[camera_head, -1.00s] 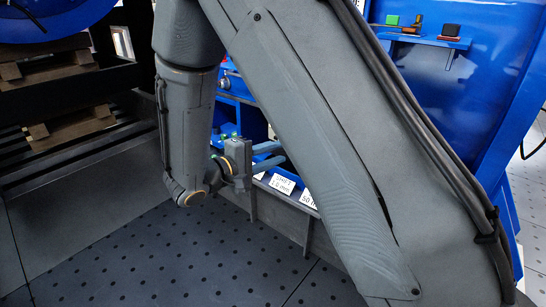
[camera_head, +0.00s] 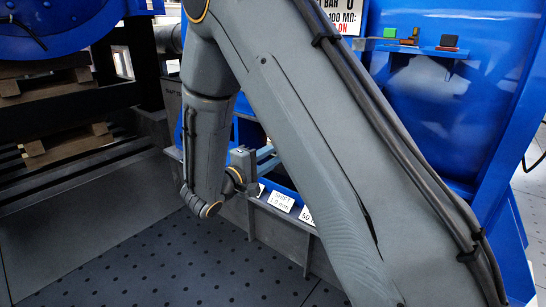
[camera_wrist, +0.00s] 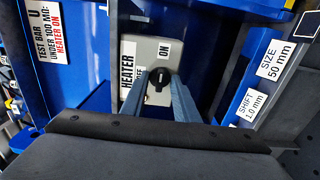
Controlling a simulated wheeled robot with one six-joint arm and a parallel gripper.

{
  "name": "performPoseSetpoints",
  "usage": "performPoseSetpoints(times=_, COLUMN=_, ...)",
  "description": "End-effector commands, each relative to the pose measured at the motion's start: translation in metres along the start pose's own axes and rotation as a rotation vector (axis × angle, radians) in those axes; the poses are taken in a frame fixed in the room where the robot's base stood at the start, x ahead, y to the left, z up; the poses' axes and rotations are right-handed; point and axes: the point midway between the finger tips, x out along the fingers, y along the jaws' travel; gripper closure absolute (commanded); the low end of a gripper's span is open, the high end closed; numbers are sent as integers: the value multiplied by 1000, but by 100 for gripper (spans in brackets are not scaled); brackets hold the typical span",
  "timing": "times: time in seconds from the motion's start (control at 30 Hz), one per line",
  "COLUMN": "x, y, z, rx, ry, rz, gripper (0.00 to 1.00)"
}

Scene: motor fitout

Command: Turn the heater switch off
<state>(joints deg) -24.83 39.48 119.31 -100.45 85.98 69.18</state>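The heater switch is a grey box (camera_wrist: 140,50) with a round black knob (camera_wrist: 159,78) bearing a small white mark. In the wrist view, white labels on it read HEATER and ON; another beside the knob is partly hidden by a finger. I cannot tell clearly which label the mark points at. My gripper (camera_wrist: 160,86) has two blue-grey fingers, one either side of the knob in the picture, with a gap between them. Whether they touch it is unclear. In the head view my gripper (camera_head: 266,156) is low beside the blue bench; the switch is not visible there.
A sign (camera_wrist: 45,32) about a test bar and heater hangs at left. Labels SIZE 50 mm (camera_wrist: 275,59) and SHIFT 1.0 mm (camera_wrist: 250,104) are at right. A blue shelf (camera_head: 410,47) holds small coloured blocks. Wooden pallets (camera_head: 65,143) stand at left. The dotted floor (camera_head: 170,260) is clear.

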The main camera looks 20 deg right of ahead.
Motion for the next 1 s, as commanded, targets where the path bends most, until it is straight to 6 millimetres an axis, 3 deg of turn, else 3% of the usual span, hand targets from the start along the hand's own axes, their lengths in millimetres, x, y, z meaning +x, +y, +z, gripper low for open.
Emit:
performPoseSetpoints(times=0.17, x=0, y=0, z=0, rx=0, ry=0, rz=0, gripper=73)
performPoseSetpoints(times=0.33, x=0, y=0, z=0, rx=0, ry=0, rz=0, gripper=100)
performPoseSetpoints(times=0.73, x=-1, y=1, z=0, rx=-40, ry=0, rz=-1, gripper=100)
performPoseSetpoints(times=1.0, x=-1, y=2, z=1, rx=-203, ry=0, rz=-1, gripper=100)
